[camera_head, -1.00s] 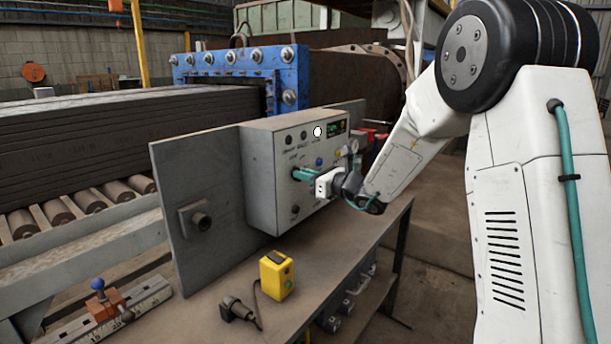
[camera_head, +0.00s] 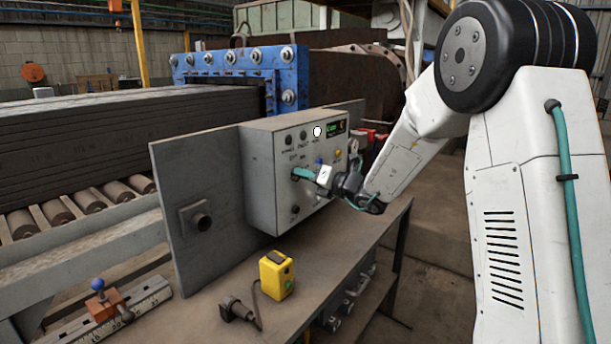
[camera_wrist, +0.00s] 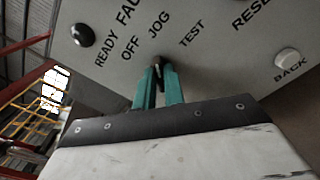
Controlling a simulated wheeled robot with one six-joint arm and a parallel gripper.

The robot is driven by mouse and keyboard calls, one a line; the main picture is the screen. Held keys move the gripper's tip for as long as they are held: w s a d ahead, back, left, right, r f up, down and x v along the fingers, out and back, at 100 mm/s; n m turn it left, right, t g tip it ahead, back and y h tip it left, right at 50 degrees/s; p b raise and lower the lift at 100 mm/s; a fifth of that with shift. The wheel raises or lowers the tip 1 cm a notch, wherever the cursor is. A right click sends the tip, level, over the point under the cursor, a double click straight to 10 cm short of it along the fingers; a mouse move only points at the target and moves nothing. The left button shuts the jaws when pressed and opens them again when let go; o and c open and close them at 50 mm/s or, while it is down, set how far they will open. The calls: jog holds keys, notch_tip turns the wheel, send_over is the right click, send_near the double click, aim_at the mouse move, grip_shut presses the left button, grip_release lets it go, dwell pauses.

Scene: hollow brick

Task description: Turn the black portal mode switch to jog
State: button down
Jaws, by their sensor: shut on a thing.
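The black mode switch (camera_wrist: 158,62) is on the face of the grey control box (camera_head: 262,185). In the wrist view the labels OFF, JOG and TEST stand around it. Its visible tip lies just below the JOG label; its exact setting is hard to tell because the fingers cover most of it. My gripper (camera_wrist: 159,76) is shut on the switch with its two teal fingers, one on each side. In the head view my gripper (camera_head: 299,173) reaches the box face from the right, and the switch is hidden there.
The box carries a display (camera_head: 336,127), lamps and other buttons, including a white BACK button (camera_wrist: 288,60) right of the switch. A blue-knobbed lever (camera_head: 97,284) stands at front left.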

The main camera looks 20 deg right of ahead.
jog(key=shift+d+m, duration=0.1)
jog(key=shift+m, duration=0.5)
jog(key=c, duration=1.5)
grip_release()
jog(key=shift+d, duration=0.1)
jog(key=v, duration=0.7)
jog(key=shift+s+d, duration=0.15)
jog(key=shift+s, duration=0.1)
